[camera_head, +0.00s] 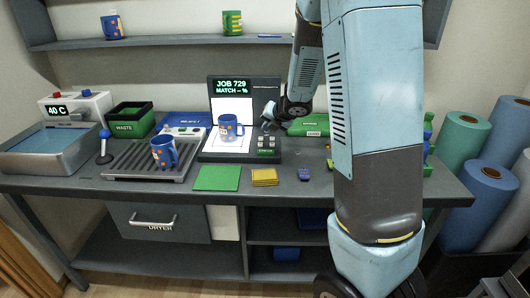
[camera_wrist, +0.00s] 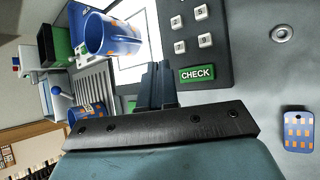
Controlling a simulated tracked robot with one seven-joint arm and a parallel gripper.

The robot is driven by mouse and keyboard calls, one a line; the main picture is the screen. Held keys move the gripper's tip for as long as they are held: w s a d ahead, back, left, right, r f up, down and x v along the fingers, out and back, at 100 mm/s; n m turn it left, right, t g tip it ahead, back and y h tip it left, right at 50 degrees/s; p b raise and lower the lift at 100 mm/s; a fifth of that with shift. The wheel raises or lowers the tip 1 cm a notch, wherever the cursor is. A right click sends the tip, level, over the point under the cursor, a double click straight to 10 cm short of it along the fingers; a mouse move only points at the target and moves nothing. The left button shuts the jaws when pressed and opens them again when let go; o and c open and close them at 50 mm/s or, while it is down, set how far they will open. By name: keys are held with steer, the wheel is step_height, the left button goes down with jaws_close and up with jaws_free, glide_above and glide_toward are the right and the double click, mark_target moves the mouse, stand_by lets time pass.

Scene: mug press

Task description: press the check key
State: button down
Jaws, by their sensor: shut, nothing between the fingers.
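The green check key (camera_wrist: 198,74) sits below several white number keys on the dark keypad panel (camera_wrist: 222,38). In the head view the check key (camera_head: 266,152) is small, at the panel's near edge. My gripper (camera_wrist: 158,72) is shut and empty, its dark fingertips just left of the check key in the wrist view. I cannot tell how high they are above the panel. In the head view my gripper (camera_head: 268,126) is near the keypad's far side, partly hidden by my arm. The screen (camera_head: 232,87) reads "JOB 729, MATCH – %".
A blue mug with orange marks (camera_head: 228,130) stands on the white plate left of the keypad. Another blue mug (camera_head: 164,152) stands on the grey rack (camera_head: 130,168). A blue patterned tag (camera_wrist: 299,130) lies right.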

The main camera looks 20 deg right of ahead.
mark_target(268, 152)
steer(key=shift+f, duration=3.4)
steer(key=shift+s+f, duration=0.1)
steer(key=shift+f, duration=0.7)
steer(key=shift+r, duration=0.15)
stand_by(0.4)
steer(key=shift+r, duration=0.75)
steer(key=shift+r, duration=2.5)
